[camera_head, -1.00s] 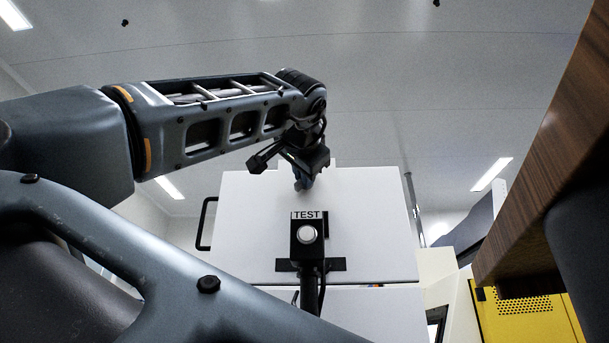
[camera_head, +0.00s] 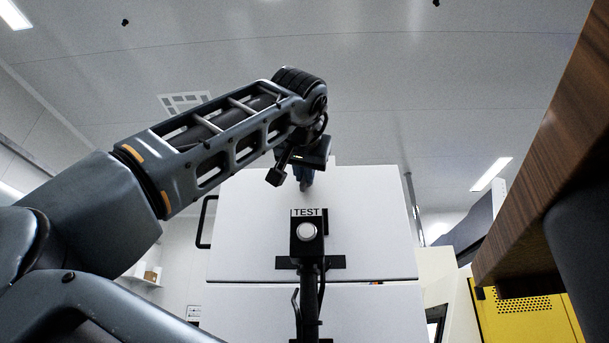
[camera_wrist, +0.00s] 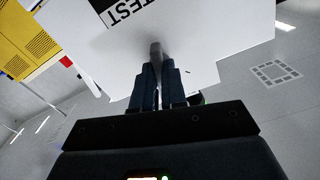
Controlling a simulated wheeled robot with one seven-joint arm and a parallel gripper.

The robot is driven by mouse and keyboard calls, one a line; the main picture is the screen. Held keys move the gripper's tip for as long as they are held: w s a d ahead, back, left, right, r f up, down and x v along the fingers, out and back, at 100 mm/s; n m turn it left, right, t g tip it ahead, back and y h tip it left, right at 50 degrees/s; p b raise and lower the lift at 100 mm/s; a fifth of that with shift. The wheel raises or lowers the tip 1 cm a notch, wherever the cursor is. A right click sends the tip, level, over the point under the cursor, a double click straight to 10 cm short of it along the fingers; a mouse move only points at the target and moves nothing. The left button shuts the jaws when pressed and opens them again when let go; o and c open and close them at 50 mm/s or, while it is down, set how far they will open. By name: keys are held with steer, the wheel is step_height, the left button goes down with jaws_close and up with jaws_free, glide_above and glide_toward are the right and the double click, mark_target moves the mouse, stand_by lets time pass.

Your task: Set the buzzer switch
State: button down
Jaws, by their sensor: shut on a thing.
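My gripper (camera_head: 305,182) is in the head view just above a black box labelled TEST (camera_head: 306,226), in front of a white panel. In the wrist view its two dark blue fingers (camera_wrist: 156,82) are closed around a slim grey lever (camera_wrist: 155,50). The TEST label (camera_wrist: 120,10) shows at the top of the wrist view. A round white button (camera_head: 306,231) is on the box's face below the label.
A white panel (camera_head: 245,225) with a black handle (camera_head: 203,222) at its left fills the middle. A wooden board (camera_head: 535,185) and a yellow perforated unit (camera_head: 530,325) are at the right. A black post (camera_head: 309,290) stands below the box.

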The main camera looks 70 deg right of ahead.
steer(key=n+b, duration=0.3)
steer(key=n, duration=0.9)
steer(key=shift+s, duration=0.15)
stand_by(0.3)
steer(key=c, duration=1.2)
jaws_free()
steer(key=shift+b+v, duration=0.7)
steer(key=shift+v, duration=3.15)
